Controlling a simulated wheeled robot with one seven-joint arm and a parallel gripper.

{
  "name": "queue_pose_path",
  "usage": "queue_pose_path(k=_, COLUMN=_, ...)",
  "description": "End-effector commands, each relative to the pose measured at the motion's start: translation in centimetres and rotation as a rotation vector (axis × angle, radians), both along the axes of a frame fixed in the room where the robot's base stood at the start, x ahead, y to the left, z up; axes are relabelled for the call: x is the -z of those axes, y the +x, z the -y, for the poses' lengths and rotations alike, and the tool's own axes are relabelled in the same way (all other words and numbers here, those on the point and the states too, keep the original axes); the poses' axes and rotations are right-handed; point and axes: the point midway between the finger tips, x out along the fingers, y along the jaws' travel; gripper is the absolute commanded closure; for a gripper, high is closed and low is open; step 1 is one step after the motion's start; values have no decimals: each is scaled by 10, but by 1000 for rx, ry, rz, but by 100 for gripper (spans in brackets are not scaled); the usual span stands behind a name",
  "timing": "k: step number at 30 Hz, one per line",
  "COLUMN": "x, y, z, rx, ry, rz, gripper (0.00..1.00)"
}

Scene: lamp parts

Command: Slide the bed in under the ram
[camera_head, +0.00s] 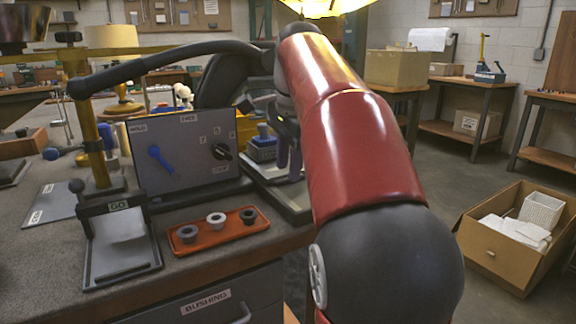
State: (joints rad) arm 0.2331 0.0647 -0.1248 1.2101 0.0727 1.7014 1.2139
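My gripper (289,162) points down behind my red arm, right of the grey control panel (185,152). Its two grey-purple fingers show, but I cannot tell whether they are open or hold something. A light grey, dark-edged plate (254,172) lies below and beside the fingers; it looks like the bed, and my arm hides its right part. A blue fixture (262,146) stands at the plate's left, close to the fingers. A dark curved press body (222,82) with a long black lever (150,64) rises behind the panel. The ram cannot be clearly made out.
An orange tray (219,232) with three bushings and a dark tray labelled GO (122,240) sit at the bench front. The panel has a blue lever and a black knob. A brass post (86,130) and lamps stand left. An open cardboard box (515,237) is on the floor.

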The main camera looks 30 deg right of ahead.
Motion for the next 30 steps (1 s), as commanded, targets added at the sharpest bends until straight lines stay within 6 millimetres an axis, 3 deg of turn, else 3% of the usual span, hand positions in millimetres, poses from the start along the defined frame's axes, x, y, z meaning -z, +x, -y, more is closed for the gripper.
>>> queue_pose_path(k=6, x=-43, y=-6, z=0, rx=0, ry=-1, rz=4, gripper=67)
queue_pose_path(k=12, x=-59, y=-9, z=0, rx=0, ry=-1, rz=3, gripper=67)
queue_pose_path(k=30, x=-62, y=-11, z=0, rx=0, ry=0, rz=1, gripper=67)
